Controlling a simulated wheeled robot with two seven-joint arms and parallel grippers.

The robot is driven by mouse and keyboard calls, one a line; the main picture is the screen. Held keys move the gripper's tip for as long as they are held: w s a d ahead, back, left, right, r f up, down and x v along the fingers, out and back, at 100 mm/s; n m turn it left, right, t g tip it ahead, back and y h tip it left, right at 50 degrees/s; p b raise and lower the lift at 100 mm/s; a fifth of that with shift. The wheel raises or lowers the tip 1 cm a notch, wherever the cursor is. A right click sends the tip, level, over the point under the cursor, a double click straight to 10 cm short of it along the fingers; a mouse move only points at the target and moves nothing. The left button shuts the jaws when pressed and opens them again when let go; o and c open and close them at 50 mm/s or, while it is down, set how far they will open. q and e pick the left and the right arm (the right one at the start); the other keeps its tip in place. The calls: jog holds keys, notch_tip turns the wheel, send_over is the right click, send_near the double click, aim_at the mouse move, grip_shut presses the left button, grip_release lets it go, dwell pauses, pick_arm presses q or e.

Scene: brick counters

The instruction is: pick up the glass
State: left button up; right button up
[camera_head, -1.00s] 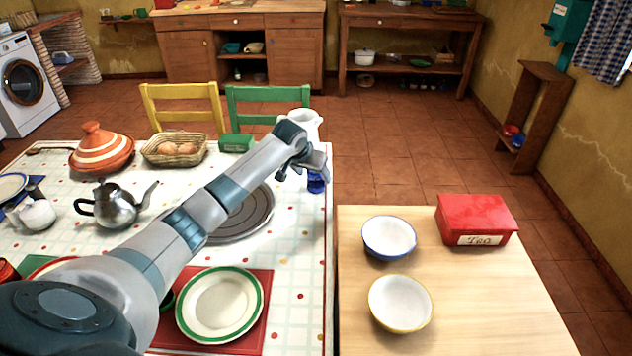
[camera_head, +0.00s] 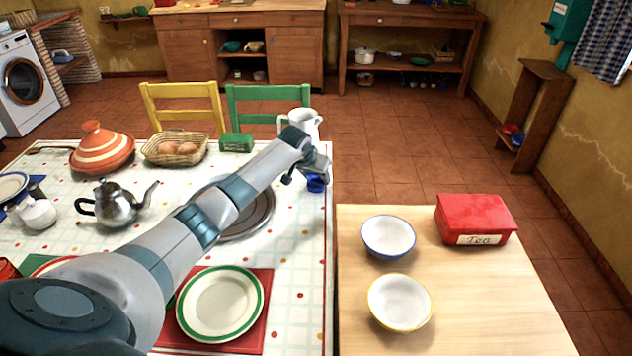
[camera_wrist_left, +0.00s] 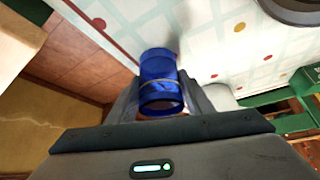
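The blue glass (camera_head: 316,184) stands near the right edge of the set table. My left gripper (camera_head: 308,168) is at it and covers part of it in the head view. In the left wrist view the glass (camera_wrist_left: 160,80) lies between the two fingers of my left gripper (camera_wrist_left: 161,97), one finger on each side, close to its walls. I cannot tell whether the fingers press on it. My right gripper is not in view.
A white jug (camera_head: 301,122) stands just behind the gripper. A dark round tray (camera_head: 247,212) lies under my left forearm. A silver teapot (camera_head: 118,203) and a bread basket (camera_head: 174,148) are further left. A wooden side table (camera_head: 480,295) holds two bowls and a red tea box (camera_head: 475,220).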

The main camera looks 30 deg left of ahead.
pick_arm(q)
jog(key=c, duration=0.5)
jog(key=shift+c, duration=0.5)
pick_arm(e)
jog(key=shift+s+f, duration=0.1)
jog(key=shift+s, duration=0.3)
pick_arm(q)
jog(key=shift+r, duration=0.9)
notch_tip(320, 180, up, 3)
jog(key=shift+d+f+b, duration=0.1)
jog(key=shift+f+b, duration=0.1)
jog(key=shift+b, duration=0.3)
jog(key=s+d+r, duration=0.1)
jog(key=d+r, duration=0.2)
jog(key=d, duration=0.2)
jog(key=s+d+r+b, duration=0.1)
jog(key=s+d+r, duration=0.1)
jog(key=d, duration=0.4)
jog(key=shift+r, duration=0.85)
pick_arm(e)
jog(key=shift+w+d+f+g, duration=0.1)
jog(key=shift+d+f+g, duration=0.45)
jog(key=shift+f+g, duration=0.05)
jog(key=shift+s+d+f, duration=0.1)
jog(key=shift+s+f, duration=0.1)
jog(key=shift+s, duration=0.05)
pick_arm(q)
jog(key=shift+d, duration=0.1)
